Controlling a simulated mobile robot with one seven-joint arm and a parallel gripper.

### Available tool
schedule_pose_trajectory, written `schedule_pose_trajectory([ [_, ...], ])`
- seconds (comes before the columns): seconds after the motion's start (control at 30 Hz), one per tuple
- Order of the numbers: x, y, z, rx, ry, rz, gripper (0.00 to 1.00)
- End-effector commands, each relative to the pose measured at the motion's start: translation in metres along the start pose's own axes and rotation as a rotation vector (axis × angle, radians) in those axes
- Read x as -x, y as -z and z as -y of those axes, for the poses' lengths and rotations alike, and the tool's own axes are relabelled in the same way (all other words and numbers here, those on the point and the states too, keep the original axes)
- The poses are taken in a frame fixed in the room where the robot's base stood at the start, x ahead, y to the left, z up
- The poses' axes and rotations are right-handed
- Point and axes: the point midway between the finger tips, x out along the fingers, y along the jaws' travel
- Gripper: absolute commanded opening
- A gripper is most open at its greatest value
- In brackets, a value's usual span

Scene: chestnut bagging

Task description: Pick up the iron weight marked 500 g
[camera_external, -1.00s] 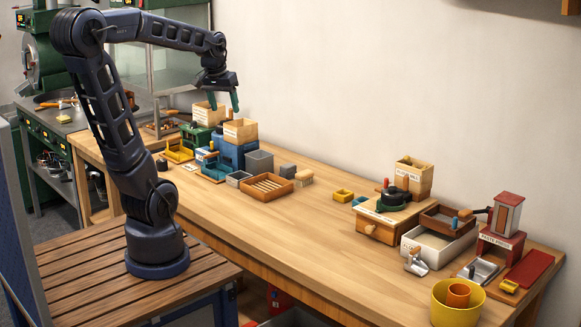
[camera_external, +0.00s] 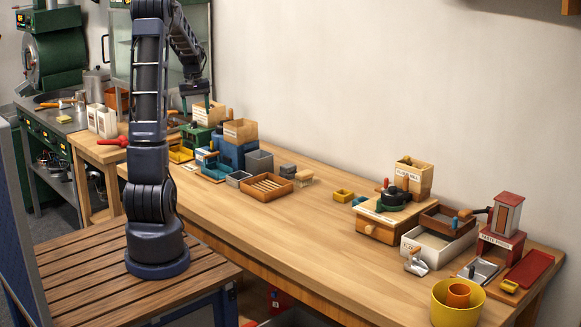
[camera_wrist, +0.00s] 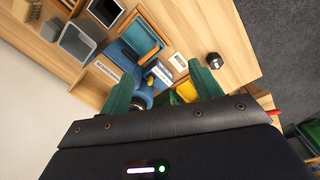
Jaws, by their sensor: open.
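A small dark weight (camera_wrist: 214,60) with a pale top stands on the bare bench in the wrist view, beyond and to the right of my right fingertip. Its marking is too small to read. In the external view my arm hides it. My gripper (camera_wrist: 163,85) is open and empty, with its green fingers spread over the blue machine (camera_wrist: 130,62) and not around the weight. In the external view my gripper (camera_external: 196,102) hangs above the far left end of the bench, near the wooden-topped machines.
A blue machine with a wooden hopper (camera_external: 240,131) stands near my gripper. A yellow tray (camera_wrist: 187,91) and grey bins (camera_wrist: 76,42) lie around it in the wrist view. A slatted wooden tray (camera_external: 266,186) is farther right. The middle of the bench is clear.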

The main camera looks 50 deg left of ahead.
Motion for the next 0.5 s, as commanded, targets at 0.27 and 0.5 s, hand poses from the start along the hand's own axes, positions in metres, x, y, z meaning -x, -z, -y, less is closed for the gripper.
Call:
schedule_pose_trajectory([
  [0.27,-0.061,0.081,0.071,0.208,0.012,0.069,0.64],
  [0.5,-0.11,0.13,0.134,0.358,0.016,0.117,0.64],
])
